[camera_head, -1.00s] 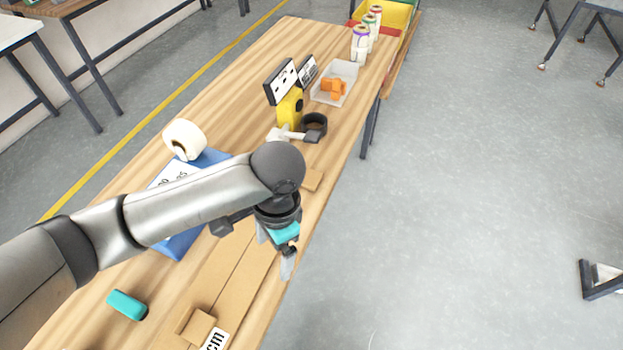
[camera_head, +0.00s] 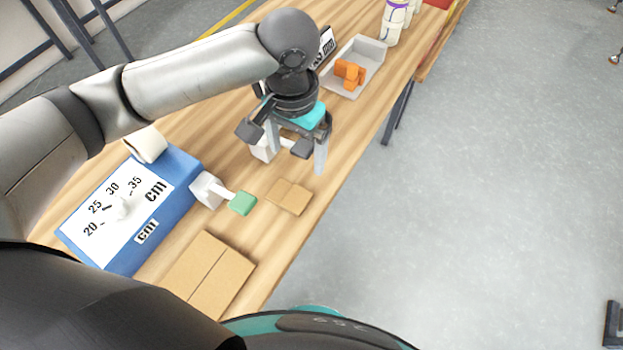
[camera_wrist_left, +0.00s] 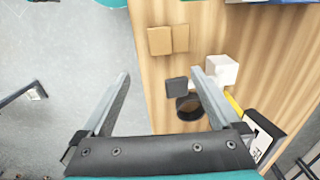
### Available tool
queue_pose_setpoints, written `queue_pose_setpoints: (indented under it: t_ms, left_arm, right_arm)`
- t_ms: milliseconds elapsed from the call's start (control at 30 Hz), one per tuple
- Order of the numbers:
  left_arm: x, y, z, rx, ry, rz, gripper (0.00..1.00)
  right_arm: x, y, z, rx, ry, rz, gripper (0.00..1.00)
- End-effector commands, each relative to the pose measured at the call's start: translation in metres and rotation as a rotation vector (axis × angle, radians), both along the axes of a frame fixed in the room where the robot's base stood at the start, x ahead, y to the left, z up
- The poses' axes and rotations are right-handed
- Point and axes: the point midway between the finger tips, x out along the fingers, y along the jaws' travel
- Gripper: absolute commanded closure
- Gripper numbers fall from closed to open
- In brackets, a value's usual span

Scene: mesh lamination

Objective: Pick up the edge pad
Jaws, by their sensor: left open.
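A small tan folded piece (camera_head: 288,196), which looks like the edge pad, lies flat near the table's right edge. In the left wrist view it is the two-part tan piece (camera_wrist_left: 167,40) near the top. My left gripper (camera_head: 296,160) points down above the table, farther along than this piece. Its fingers are apart with nothing held. In the left wrist view a dark grey block (camera_wrist_left: 176,87) beside a white box (camera_wrist_left: 222,69) shows between and near the open fingers (camera_wrist_left: 160,76). My right gripper is not in view.
A green block on a white handle (camera_head: 243,203) sits beside a blue box with a scale (camera_head: 180,190). A larger tan board (camera_head: 207,275) lies nearer. A grey tray (camera_head: 375,55) holds orange pieces. A black ring (camera_wrist_left: 188,108) lies below the gripper.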

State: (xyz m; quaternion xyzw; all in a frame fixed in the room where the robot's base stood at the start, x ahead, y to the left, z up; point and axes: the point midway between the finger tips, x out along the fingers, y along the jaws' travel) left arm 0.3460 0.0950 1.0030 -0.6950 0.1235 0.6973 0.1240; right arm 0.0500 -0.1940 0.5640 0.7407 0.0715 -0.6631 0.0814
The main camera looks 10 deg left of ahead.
Motion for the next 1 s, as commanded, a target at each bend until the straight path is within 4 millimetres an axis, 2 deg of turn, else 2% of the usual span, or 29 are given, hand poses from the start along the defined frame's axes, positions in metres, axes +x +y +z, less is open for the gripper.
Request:
queue_pose_setpoints:
  t_ms: [167,300,500,767,1000]
  left_arm:
    - [-0.001,0.001,-0.025,0.001,0.003,0.007,0.03]
    - [-0.001,0.001,-0.056,0.001,0.003,0.007,0.03]
    - [-0.001,0.0,-0.09,-0.001,0.001,0.004,0.03]
    - [-0.001,0.001,-0.109,0.0,0.001,0.004,0.03]
    - [-0.003,0.003,-0.145,0.001,0.001,0.004,0.03]
  right_arm:
    - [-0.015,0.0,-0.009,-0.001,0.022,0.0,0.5]
    - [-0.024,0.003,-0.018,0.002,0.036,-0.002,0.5]
    - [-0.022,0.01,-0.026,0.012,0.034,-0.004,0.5]
    - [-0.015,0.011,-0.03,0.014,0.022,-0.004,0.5]
    - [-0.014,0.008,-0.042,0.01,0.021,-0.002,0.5]
